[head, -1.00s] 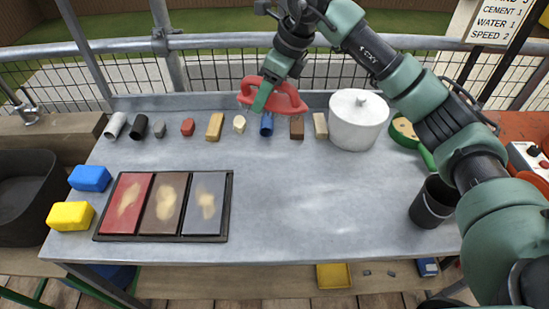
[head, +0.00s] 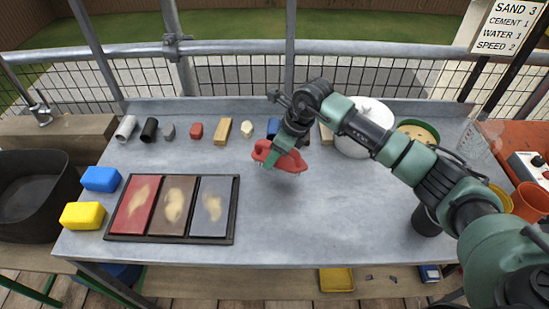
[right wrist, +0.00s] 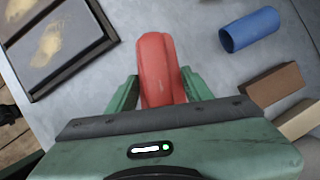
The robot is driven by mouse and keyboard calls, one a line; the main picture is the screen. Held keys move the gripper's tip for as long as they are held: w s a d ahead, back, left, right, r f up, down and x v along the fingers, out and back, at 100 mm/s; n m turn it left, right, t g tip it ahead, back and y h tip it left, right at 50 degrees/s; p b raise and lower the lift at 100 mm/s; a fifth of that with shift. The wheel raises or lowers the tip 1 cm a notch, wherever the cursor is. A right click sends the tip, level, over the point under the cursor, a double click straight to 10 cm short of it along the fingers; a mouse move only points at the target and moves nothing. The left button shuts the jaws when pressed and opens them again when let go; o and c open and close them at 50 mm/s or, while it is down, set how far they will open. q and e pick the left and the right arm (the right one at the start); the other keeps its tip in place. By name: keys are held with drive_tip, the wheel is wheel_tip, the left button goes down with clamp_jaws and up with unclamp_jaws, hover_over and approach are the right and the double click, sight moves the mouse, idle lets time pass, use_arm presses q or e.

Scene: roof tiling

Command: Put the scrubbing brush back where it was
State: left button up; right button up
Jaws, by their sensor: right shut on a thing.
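The scrubbing brush is the red-handled thing (head: 270,156) in my right gripper (head: 283,150). The gripper is shut on its red handle, low over the middle of the table, right of the tile tray. In the right wrist view the red handle (right wrist: 160,70) runs between the two green fingers (right wrist: 158,92). The brush's underside is mostly hidden, and I cannot tell whether it touches the table. My left gripper is not in view.
A black tray (head: 238,208) holds three stained tiles. Small blocks and tubes line the back edge, including a blue tube (right wrist: 249,29) and a brown block (right wrist: 272,84). A white pot (head: 377,110) stands back right. The table's (head: 310,215) front middle is clear.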

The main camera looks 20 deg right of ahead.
wheel_tip(320, 180, down, 2)
drive_tip(key=shift+f, duration=0.2)
drive_tip(key=shift+f, duration=0.2)
drive_tip(key=o, duration=1.3)
drive_tip(key=shift+r, duration=0.1)
